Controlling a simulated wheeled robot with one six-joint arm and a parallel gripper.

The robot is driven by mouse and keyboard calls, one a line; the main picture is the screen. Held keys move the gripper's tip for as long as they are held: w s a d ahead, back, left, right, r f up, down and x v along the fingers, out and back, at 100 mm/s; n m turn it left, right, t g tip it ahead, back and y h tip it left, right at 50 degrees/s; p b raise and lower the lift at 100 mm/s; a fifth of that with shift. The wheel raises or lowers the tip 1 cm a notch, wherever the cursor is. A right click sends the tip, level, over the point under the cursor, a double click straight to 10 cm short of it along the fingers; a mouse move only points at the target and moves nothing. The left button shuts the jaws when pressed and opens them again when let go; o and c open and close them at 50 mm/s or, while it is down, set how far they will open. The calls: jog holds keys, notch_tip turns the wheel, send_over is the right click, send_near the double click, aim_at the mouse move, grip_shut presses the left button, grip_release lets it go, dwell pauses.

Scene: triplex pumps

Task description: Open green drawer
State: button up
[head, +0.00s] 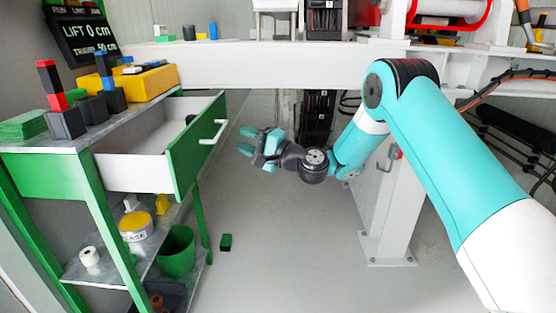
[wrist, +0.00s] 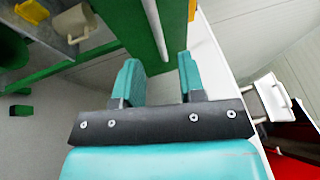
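The green drawer (head: 196,145) at the left stands pulled out of the green workbench. Its white inside shows, with a dark object (head: 190,119) in it. Its white bar handle (head: 214,131) is on the green front. My gripper (head: 245,140) is to the right of the handle, pointing at it, with a gap between. In the wrist view my gripper (wrist: 160,78) has its two teal fingers apart with nothing held. The handle (wrist: 155,30) shows ahead between the fingers, along the green drawer front (wrist: 126,22).
The bench top (head: 70,140) holds stacked blocks and a yellow box (head: 148,82). A lower shelf bears a green bin (head: 176,251) and a yellow-and-white tub (head: 136,228). A small green block (head: 226,242) lies on the floor. A white post (head: 388,215) stands right; floor between is clear.

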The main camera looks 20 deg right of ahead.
jog(key=b+v, duration=0.9)
jog(key=b, duration=0.5)
jog(key=shift+s+d+f, duration=0.2)
jog(key=shift+s+f, duration=0.05)
jog(key=shift+s, duration=0.05)
jog(key=s+a+f+n+g+h+p, duration=0.25)
jog(key=s+a+n+g, duration=0.8)
jog(key=s, duration=0.55)
jog(key=s+d+f+n+g+h+p, duration=0.1)
jog(key=s+d+f+n+g+h, duration=0.2)
jog(key=s, duration=0.6)
jog(key=s+d+n+h+p, duration=0.1)
jog(key=s+n+h+p, duration=0.15)
jog(key=s+h, duration=0.45)
notch_tip(320, 180, up, 38)
jog(key=s+y+p, duration=0.2)
jog(key=p, duration=3.5)
jog(key=shift+f+n, duration=0.2)
jog(key=shift+n, duration=0.1)
